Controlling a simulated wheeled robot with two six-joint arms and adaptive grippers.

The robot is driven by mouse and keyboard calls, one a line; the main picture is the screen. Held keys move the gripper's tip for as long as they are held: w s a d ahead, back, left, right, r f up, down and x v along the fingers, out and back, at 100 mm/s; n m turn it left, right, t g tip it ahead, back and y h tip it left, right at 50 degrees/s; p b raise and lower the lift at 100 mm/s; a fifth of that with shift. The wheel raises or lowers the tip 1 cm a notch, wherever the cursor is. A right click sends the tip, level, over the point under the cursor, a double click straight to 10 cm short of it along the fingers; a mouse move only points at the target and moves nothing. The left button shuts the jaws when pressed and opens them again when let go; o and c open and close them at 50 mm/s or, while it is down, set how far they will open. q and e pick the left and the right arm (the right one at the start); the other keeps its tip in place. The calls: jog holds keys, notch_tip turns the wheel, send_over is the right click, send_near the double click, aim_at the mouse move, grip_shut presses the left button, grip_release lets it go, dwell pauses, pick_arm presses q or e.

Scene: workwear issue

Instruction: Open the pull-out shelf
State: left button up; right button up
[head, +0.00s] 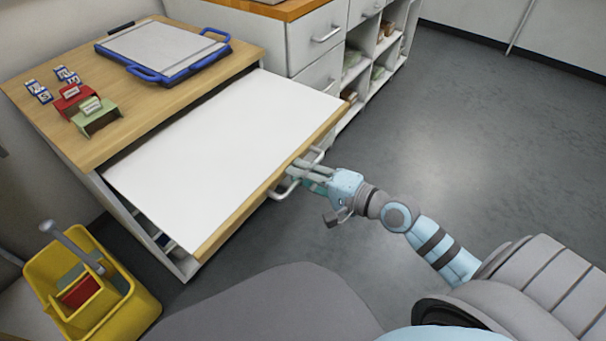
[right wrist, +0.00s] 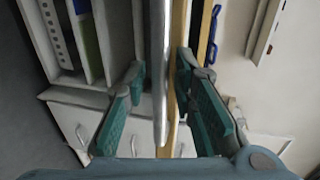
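The pull-out shelf (head: 215,155) is a white board with a wooden front edge. It stands well out from under the wooden top of the cabinet in the head view. A grey bar handle (head: 284,191) sits on its front edge, and it also shows in the right wrist view (right wrist: 160,85). My right gripper (head: 300,172) is at this handle. In the right wrist view its two teal fingers (right wrist: 160,72) are apart, one on each side of the bar, with gaps visible. My left gripper is not in view.
The cabinet top (head: 175,95) bears a blue-framed board (head: 160,48), small red and green holders and several small tags. A yellow caddy (head: 135,312) stands at the lower left. Drawers (head: 318,35) and open shelves stand behind. The floor (head: 460,140) at the right is clear.

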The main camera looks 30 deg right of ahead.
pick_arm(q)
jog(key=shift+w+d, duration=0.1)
pick_arm(e)
jog(key=shift+s, duration=0.1)
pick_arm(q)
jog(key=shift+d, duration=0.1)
pick_arm(e)
jog(key=f+v, duration=0.3)
jog(key=v, duration=1.1)
jog(key=shift+s+d+r, duration=0.25)
jog(key=shift+s+d, duration=0.05)
jog(key=shift+s, duration=0.15)
